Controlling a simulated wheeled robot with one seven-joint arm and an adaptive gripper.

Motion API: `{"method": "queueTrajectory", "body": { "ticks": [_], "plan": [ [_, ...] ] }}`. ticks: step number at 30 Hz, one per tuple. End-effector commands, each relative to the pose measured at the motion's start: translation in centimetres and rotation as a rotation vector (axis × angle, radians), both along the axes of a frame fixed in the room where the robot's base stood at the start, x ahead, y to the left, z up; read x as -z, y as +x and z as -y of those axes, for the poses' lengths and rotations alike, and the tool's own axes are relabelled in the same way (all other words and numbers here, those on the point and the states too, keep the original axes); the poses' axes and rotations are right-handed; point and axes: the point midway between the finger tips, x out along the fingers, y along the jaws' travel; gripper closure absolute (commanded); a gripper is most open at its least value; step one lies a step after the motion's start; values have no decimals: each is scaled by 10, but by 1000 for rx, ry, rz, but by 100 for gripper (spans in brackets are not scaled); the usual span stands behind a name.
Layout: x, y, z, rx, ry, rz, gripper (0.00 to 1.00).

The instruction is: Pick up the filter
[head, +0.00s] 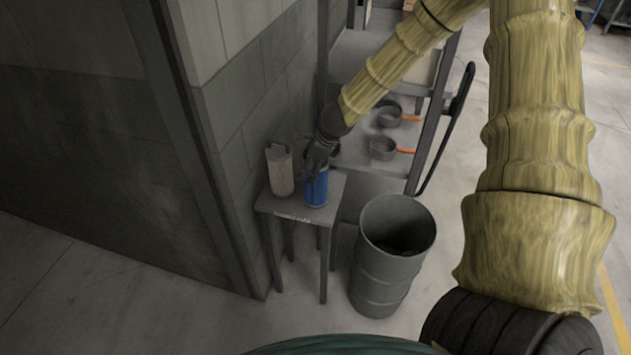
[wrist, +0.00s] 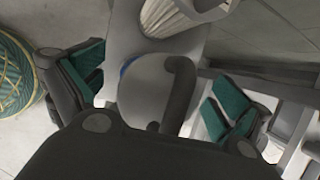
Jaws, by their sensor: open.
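A blue pleated filter (head: 316,190) stands upright on a small grey table (head: 290,211), at its right side. A cream filter (head: 281,172) with a grey top stands to its left. My gripper (head: 317,162) is right above the blue filter and hides its top. In the wrist view, the green-padded fingers of my gripper (wrist: 155,95) are spread apart. Between them is a grey cap with a dark curved handle (wrist: 180,92), with a sliver of blue at its edge. I cannot tell whether the fingers touch it. The cream filter's pleats (wrist: 165,17) show at the top.
A grey open drum (head: 385,275) stands just right of the table. A shelf cart behind holds grey pans (head: 383,149) with orange handles. A block wall (head: 240,110) rises close on the left. Floor at the lower left is clear.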

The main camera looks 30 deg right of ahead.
Motion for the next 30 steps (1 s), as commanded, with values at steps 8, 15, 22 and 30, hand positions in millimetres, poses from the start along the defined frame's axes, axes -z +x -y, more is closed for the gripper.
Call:
{"method": "queueTrajectory", "body": {
  "ticks": [8, 15, 22, 30],
  "plan": [
    [0, 0, 0, 0, 0, 0, 20],
    [-1, 0, 0, 0, 1, 1, 49],
    [-1, 0, 0, -1, 0, -1, 49],
    [-15, 1, 0, -3, -2, 1, 49]
  ]
}}
